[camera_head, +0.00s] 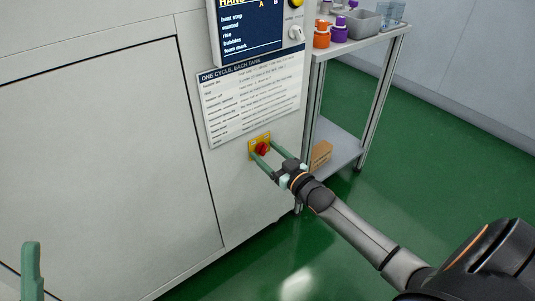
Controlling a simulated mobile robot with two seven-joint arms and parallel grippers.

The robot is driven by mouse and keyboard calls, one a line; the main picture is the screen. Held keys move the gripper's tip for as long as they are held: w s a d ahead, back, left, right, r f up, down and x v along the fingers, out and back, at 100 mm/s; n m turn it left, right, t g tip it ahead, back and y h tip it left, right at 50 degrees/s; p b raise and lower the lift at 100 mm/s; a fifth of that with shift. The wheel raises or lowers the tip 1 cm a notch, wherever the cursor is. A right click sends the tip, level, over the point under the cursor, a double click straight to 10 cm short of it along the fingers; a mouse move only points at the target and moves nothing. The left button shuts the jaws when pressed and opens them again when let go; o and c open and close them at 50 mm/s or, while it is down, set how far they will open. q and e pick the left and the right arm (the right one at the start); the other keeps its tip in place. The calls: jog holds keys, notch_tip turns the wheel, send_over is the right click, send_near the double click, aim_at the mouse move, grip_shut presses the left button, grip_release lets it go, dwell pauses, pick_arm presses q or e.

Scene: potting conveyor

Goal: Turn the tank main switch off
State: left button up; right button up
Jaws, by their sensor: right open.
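The tank main switch is a red rotary knob (262,148) on a yellow plate (252,155), low on the front of the white cabinet, below the printed sheet. My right gripper (263,152) reaches in from the lower right. Its green fingers are open, one on each side of the red knob. I cannot tell whether the fingers touch it. Part of my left gripper (31,272) shows at the lower left edge, a single green finger away from the cabinet switch. Its other finger is out of view.
The white cabinet (95,130) fills the left. A printed sheet (250,95) and a dark display (248,30) are above the switch. A metal shelf rack (381,85) with orange and purple bottles stands to the right. The green floor (420,160) is open there.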

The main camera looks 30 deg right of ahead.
grip_shut()
dwell(0.4)
jog(key=shift+r+n+p, duration=0.15)
jog(key=shift+n+p, duration=0.7)
jog(key=shift+n, duration=0.25)
jog(key=n+p, duration=0.1)
jog(key=n, duration=0.2)
jog(key=shift+n+p, duration=0.6)
jog(key=shift+n, duration=2.8)
